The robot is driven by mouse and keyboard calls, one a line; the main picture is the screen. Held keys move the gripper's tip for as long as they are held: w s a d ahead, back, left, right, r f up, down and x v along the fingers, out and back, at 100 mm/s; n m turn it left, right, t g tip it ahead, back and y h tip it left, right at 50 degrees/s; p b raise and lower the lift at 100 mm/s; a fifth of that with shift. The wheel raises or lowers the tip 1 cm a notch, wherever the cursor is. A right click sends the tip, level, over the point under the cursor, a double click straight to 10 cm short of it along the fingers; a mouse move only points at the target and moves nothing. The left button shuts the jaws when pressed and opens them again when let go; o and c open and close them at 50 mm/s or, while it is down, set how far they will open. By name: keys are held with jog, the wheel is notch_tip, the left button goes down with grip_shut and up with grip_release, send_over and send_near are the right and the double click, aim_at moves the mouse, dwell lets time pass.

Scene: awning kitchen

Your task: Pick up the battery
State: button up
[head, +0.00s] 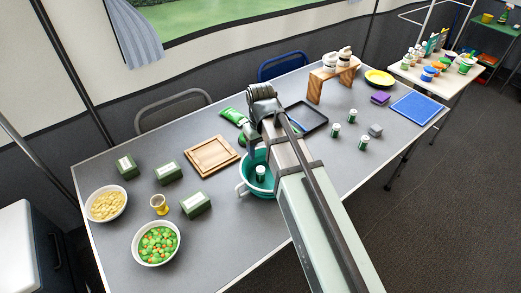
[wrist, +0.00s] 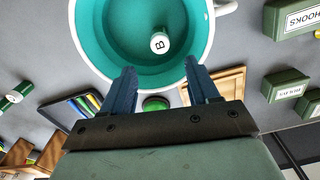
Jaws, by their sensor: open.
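A small cylinder with a white end marked "B" (wrist: 159,43), which looks like the battery, is inside a teal pot (wrist: 92,50) with a pale rim. In the head view the green and white cylinder (head: 260,173) stands in the teal pot (head: 243,187), partly hidden by my arm. My gripper (wrist: 160,82) is open and empty, its two blue fingers pointing toward the pot. The cylinder is ahead of the fingers and not between them. In the head view my gripper is largely hidden by my arm.
Similar cylinders (head: 335,130) stand right of my arm, near a grey block (head: 375,130). A wooden tray (head: 211,157), green boxes (head: 196,204), a gold cup (head: 159,204) and two food bowls (head: 156,262) are left of the pot. A dark tray (head: 304,118) lies behind my arm.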

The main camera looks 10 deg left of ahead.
jog(key=shift+o, duration=0.4)
jog(key=n, duration=0.7)
send_over(366, 137)
jog(key=s, duration=0.1)
notch_tip(366, 137, down, 8)
jog(key=shift+f, duration=0.1)
jog(key=shift+w+a+f, duration=0.1)
jog(key=shift+w+f, duration=0.1)
jog(key=shift+f, duration=1.1)
jog(key=shift+w+f, duration=0.15)
jog(key=shift+f, duration=1.15)
grip_shut()
